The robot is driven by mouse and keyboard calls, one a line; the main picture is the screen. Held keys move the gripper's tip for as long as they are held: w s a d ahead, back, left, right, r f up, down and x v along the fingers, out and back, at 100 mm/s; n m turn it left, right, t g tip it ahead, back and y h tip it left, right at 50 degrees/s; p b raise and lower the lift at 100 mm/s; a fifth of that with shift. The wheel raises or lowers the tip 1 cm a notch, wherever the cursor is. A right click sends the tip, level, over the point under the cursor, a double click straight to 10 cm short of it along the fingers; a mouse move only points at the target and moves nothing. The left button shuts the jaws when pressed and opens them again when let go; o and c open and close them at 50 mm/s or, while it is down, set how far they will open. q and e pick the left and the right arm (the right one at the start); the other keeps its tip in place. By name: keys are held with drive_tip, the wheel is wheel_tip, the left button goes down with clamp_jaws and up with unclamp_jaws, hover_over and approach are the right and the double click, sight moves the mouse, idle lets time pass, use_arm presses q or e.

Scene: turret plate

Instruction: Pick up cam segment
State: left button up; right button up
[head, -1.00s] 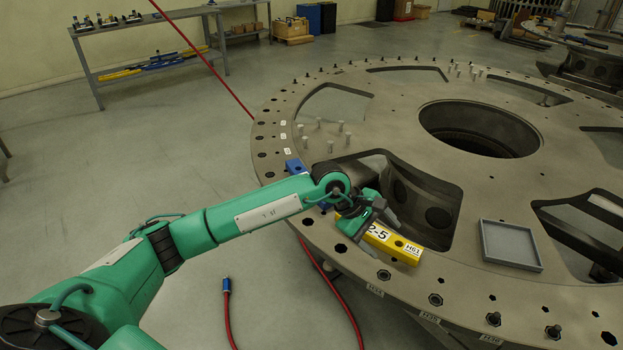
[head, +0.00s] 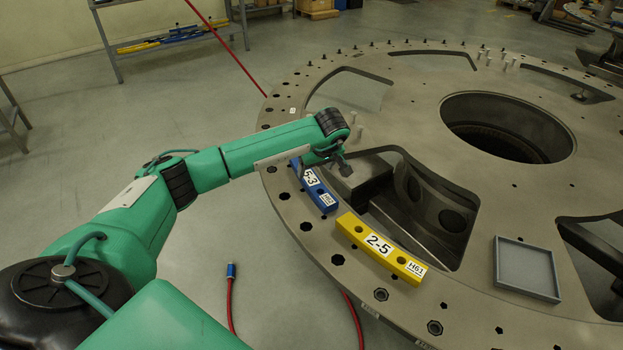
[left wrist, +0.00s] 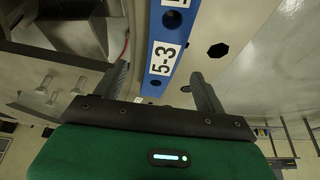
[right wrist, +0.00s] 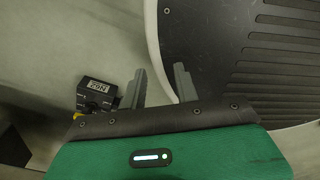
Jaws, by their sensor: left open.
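A blue cam segment (head: 317,190) marked 5-3 lies on the rim of the turret plate (head: 455,315). A yellow cam segment (head: 380,249) marked 2-5, with a small H61 label, lies nearer on the same rim. My left gripper (head: 323,168) is open over the far end of the blue segment and partly hides it. In the left wrist view the blue segment (left wrist: 165,55) runs between the parted fingers (left wrist: 163,88), not clamped. My right gripper (right wrist: 160,86) is not in the head view; its fingers are apart and empty.
A shallow grey tray (head: 526,268) sits on the plate at the right. The plate has large cut-outs and a central hole (head: 508,127). A red hose (head: 229,300) lies on the floor. A black labelled box (right wrist: 97,95) stands near my right gripper.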

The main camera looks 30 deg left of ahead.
sight(311, 178)
use_arm(q)
drive_tip(key=shift+p+x, duration=0.45)
drive_tip(key=shift+x, duration=0.4)
drive_tip(key=p+x, duration=0.1)
drive_tip(key=x, duration=0.2)
drive_tip(key=shift+s+a+f, duration=0.1)
drive_tip(key=shift+a+f, duration=0.15)
drive_tip(key=shift+a, duration=0.05)
drive_tip(key=shift+f, duration=0.2)
drive_tip(key=shift+a, duration=0.1)
drive_tip(key=c, duration=1.2)
drive_tip(key=shift+c, duration=0.5)
use_arm(e)
drive_tip(key=shift+w+a+r, duration=0.15)
drive_tip(key=shift+w+r, duration=0.95)
drive_tip(key=shift+r, duration=0.05)
use_arm(q)
drive_tip(key=shift+r, duration=0.1)
